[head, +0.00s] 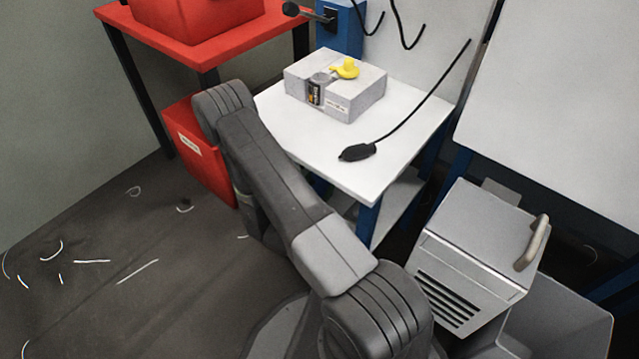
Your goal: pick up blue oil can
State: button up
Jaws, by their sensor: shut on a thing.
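I see no blue oil can in the head view. My arm reaches up and left across the middle of the view, and its far part drops out of sight behind the nearer link. My gripper is hidden, so what it holds does not show. A small yellow object (346,68) lies on top of a grey box (352,102) on the white table (400,125). A small grey cylinder with a dark label (315,93) is at the box's front left side.
A black bulb-like piece (357,152) on a cable lies at the table's front edge. A blue unit (343,28) with a lever stands behind. A red table (215,45) and red bin (195,150) are left. A grey vented cabinet (475,260) stands right. Pale thread scraps litter the floor.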

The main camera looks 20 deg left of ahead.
jog(key=s+r+p, duration=0.2)
jog(key=s+r, duration=0.2)
jog(key=s, duration=0.2)
jog(key=s+a+r+p, duration=0.1)
jog(key=s+r, duration=0.2)
jog(key=s, duration=0.4)
jog(key=shift+s+a+r+p, duration=0.3)
jog(key=shift+r+p, duration=0.05)
jog(key=shift+r, duration=0.05)
jog(key=o, duration=0.7)
jog(key=shift+c, duration=0.2)
jog(key=c, duration=1.1)
jog(key=shift+c, duration=0.3)
